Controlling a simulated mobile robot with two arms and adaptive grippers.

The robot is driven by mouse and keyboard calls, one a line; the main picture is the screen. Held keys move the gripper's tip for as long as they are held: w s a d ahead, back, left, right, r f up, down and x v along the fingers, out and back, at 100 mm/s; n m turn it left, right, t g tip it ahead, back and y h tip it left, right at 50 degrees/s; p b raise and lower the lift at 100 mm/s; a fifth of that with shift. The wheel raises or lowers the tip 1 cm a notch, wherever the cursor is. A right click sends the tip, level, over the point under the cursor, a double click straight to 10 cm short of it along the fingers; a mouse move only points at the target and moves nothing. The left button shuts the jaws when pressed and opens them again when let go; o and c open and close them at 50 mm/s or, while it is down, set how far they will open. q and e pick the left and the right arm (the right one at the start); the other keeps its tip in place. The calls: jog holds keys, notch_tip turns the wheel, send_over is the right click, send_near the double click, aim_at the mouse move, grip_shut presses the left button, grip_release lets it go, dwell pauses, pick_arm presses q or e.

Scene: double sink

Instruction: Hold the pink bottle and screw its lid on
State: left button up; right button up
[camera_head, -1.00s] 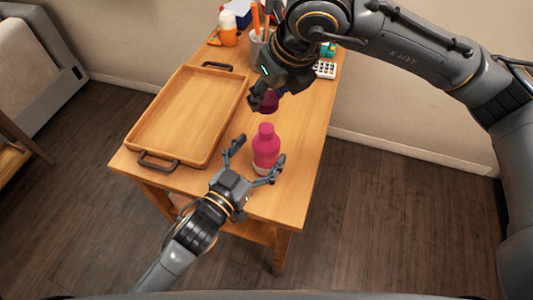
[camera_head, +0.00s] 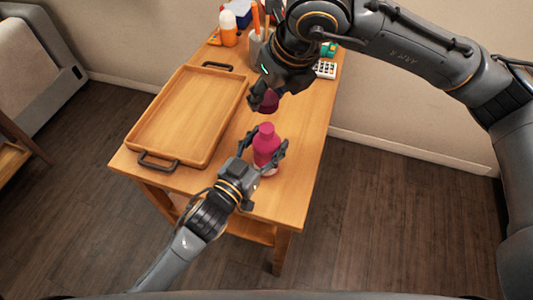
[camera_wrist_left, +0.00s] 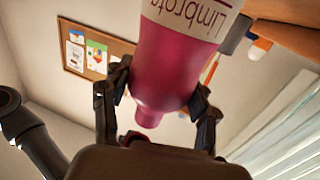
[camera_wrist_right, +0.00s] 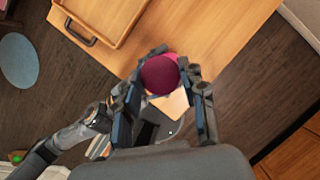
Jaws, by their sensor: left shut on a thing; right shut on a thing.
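The pink bottle (camera_head: 267,146) stands upright on the wooden table, its narrow neck open at the top. My left gripper (camera_head: 266,152) is shut on the bottle from the front. In the left wrist view the fingers press both sides of the bottle (camera_wrist_left: 165,65), whose pale label shows. My right gripper (camera_head: 264,99) is shut on the dark pink lid (camera_head: 269,101) and holds it above the bottle, apart from the neck. In the right wrist view the lid (camera_wrist_right: 160,75) sits between the fingertips and hides most of the bottle.
A wooden tray (camera_head: 143,135) with dark handles lies on the table left of the bottle. An orange and white bottle (camera_head: 228,30), a pen holder (camera_head: 257,45) and a white calculator (camera_head: 325,69) stand at the back. The table right of the bottle is clear.

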send_over(266, 126)
jog(key=s, duration=0.1)
jog(key=shift+d+f, duration=0.15)
jog(key=shift+f, duration=1.1)
jog(key=shift+d+f, duration=0.1)
jog(key=shift+f, duration=1.15)
jog(key=shift+f, duration=0.1)
jog(key=shift+f, duration=0.75)
jog(key=shift+f, duration=0.6)
